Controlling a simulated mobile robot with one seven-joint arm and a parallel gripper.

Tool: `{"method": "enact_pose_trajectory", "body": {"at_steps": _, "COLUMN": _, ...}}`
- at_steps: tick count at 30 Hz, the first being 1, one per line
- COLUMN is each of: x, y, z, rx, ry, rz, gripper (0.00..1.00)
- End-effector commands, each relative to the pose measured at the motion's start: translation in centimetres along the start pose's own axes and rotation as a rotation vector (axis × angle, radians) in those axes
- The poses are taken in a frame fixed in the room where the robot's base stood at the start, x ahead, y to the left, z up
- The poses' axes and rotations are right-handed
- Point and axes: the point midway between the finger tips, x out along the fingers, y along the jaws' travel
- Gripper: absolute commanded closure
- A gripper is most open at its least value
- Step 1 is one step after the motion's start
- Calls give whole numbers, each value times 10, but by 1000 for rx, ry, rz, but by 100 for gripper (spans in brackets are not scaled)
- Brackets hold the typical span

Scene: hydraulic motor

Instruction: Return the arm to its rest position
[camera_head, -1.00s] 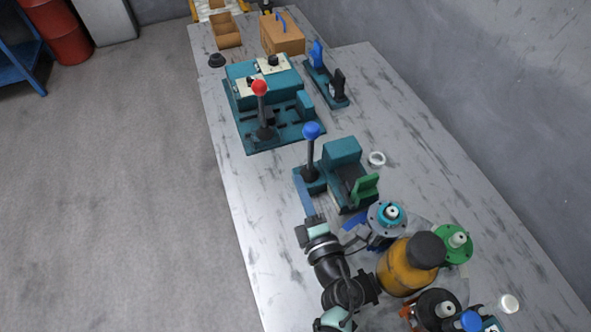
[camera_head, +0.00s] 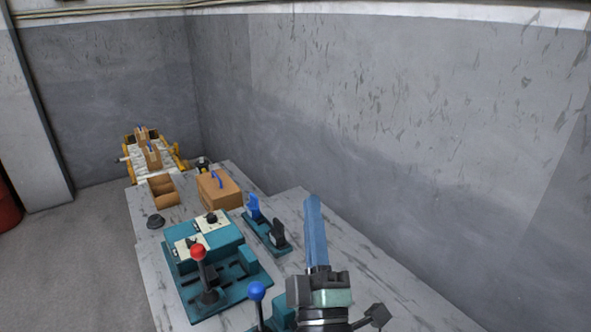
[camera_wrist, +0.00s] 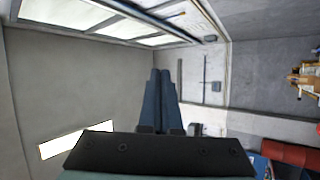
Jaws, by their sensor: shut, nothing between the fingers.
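My gripper (camera_head: 314,208) is raised above the grey workbench in the head view, its long blue fingers pointing up. In the wrist view the two blue fingers of my gripper (camera_wrist: 161,72) lie side by side, closed together, with nothing between them. My gripper touches nothing that I can see.
The workbench (camera_head: 160,285) holds a teal machine with a red-knobbed lever (camera_head: 198,252), a blue-knobbed lever (camera_head: 257,291), a teal stand with blue and black parts (camera_head: 268,232), and a cardboard box (camera_head: 219,190). A conveyor with boxes (camera_head: 150,155) stands behind. A grey wall borders the right side.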

Motion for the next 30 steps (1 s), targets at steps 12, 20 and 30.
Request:
{"method": "enact_pose_trajectory", "body": {"at_steps": 12, "x": 53, "y": 258, "z": -112, "rx": 928, "ry": 90, "rz": 289, "gripper": 100}}
{"method": "enact_pose_trajectory", "body": {"at_steps": 20, "x": 40, "y": 288, "z": -157, "rx": 1120, "ry": 184, "rz": 203, "gripper": 100}}
{"method": "enact_pose_trajectory", "body": {"at_steps": 30, "x": 40, "y": 288, "z": -157, "rx": 1121, "ry": 183, "rz": 201, "gripper": 100}}
